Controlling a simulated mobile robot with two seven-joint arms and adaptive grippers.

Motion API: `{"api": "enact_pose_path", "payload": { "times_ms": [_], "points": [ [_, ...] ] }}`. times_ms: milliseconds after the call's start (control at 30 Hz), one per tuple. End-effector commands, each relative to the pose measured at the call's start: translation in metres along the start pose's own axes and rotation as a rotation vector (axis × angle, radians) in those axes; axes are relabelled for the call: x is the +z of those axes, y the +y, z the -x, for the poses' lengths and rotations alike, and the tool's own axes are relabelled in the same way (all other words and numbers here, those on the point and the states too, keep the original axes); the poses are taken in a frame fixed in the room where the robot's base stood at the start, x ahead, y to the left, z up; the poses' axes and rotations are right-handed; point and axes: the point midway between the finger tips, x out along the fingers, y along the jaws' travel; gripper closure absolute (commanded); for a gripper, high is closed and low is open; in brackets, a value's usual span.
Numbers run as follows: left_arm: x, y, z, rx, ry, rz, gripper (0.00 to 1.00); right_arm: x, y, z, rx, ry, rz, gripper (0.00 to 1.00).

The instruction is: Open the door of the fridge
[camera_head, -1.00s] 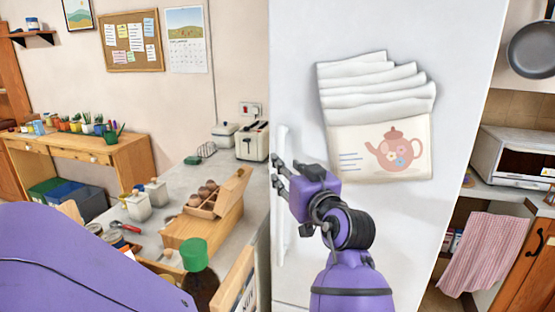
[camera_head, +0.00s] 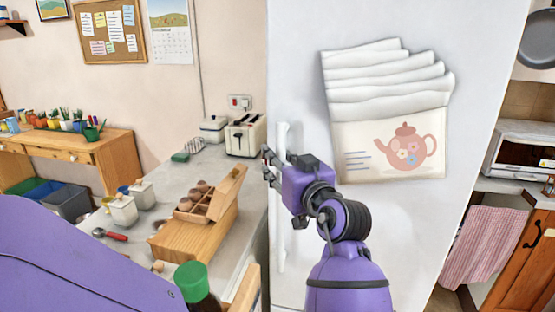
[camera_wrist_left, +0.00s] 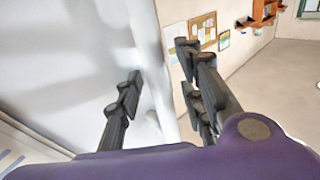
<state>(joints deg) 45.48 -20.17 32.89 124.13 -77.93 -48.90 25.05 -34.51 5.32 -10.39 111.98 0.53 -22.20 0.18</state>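The white fridge door (camera_head: 385,240) fills the right middle of the head view, with a long upright white handle (camera_head: 282,235) along its left edge. The door looks shut. My left gripper (camera_head: 269,166) is at the handle's upper half, fingers pointing left. In the left wrist view, its two dark fingers (camera_wrist_left: 160,100) stand apart, with the pale handle strip (camera_wrist_left: 152,50) between or just beyond them. I see a gap beside the strip, and cannot tell whether a finger touches it. My right gripper is not in view.
A teapot-print towel picture (camera_head: 392,150) is on the door. A toaster oven (camera_head: 525,150) stands right of the fridge.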

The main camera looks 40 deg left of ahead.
Motion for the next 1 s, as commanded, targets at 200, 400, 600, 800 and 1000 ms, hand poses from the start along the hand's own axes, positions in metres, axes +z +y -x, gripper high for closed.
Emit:
{"api": "enact_pose_path", "payload": {
  "times_ms": [200,400,600,800,1000],
  "points": [
    [-0.0003,0.0001,0.0003,0.000,0.000,0.001,0.64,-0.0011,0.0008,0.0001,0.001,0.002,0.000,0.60],
    [-0.0003,0.0000,0.0002,0.000,0.000,0.000,0.88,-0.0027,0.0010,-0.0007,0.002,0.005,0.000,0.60],
    [-0.0002,0.0000,0.0001,0.000,0.000,0.000,1.00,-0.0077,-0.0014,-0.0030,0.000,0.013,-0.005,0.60],
    [-0.0001,0.0001,0.0000,0.000,0.000,0.000,1.00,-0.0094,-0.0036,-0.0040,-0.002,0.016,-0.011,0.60],
    [0.0025,0.0058,-0.0003,-0.002,-0.001,-0.004,1.00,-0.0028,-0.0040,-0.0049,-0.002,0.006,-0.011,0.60]
  ]
}}
